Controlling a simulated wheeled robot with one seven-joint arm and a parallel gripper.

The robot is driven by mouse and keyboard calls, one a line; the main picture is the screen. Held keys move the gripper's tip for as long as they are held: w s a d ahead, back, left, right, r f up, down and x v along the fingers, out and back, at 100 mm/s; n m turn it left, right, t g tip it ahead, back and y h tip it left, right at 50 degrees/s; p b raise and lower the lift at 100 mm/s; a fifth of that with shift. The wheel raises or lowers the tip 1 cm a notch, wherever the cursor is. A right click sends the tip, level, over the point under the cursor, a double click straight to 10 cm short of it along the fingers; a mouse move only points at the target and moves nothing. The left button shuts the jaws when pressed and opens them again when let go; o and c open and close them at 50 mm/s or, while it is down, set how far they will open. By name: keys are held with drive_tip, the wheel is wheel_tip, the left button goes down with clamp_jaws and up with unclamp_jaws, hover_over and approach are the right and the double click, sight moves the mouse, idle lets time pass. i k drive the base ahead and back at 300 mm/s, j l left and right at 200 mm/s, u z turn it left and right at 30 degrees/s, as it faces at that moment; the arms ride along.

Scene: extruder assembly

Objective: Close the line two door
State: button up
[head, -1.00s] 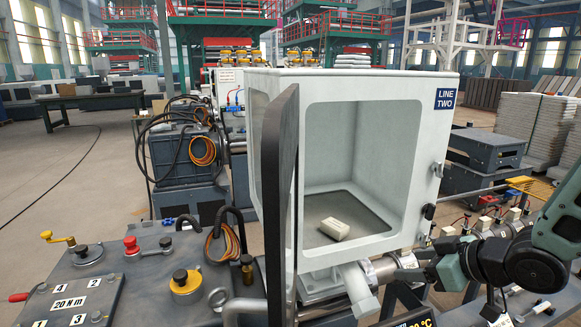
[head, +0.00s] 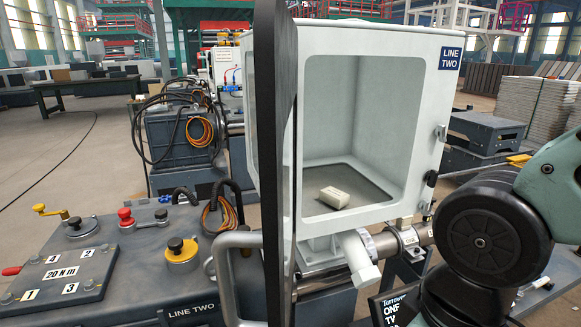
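The line two box (head: 400,40) is a pale cabinet with a blue LINE TWO label (head: 450,58) at its top right. Its door (head: 274,140) stands open at the box's left side, swung toward me and seen almost edge-on as a dark upright slab. A grey bar handle (head: 222,285) shows to the left of the door's edge. The box's front opening is uncovered, and a small pale block (head: 334,197) lies on its floor. A latch fitting (head: 441,132) is on the right front edge. My arm fills the lower right; my gripper is out of view.
A grey bench (head: 150,285) with knobs and a 20 N m plate lies at the lower left. A pale angled spout (head: 358,258) and metal pipe (head: 414,236) sit below the box. A display (head: 388,308) stands at the bottom, right of the door.

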sight(275, 33)
drive_tip(key=j+z, duration=0.1)
drive_tip(key=z, duration=0.25)
drive_tip(key=j+z, duration=0.1)
drive_tip(key=z, duration=0.25)
drive_tip(key=k+j+z, duration=0.1)
drive_tip(key=z, duration=0.25)
drive_tip(key=k+j+z, duration=0.1)
drive_tip(key=k+u, duration=0.1)
drive_tip(key=u, duration=0.35)
drive_tip(key=k+j+u, duration=0.1)
drive_tip(key=u, duration=0.3)
drive_tip(key=k+j+u, duration=0.1)
drive_tip(key=u, duration=0.35)
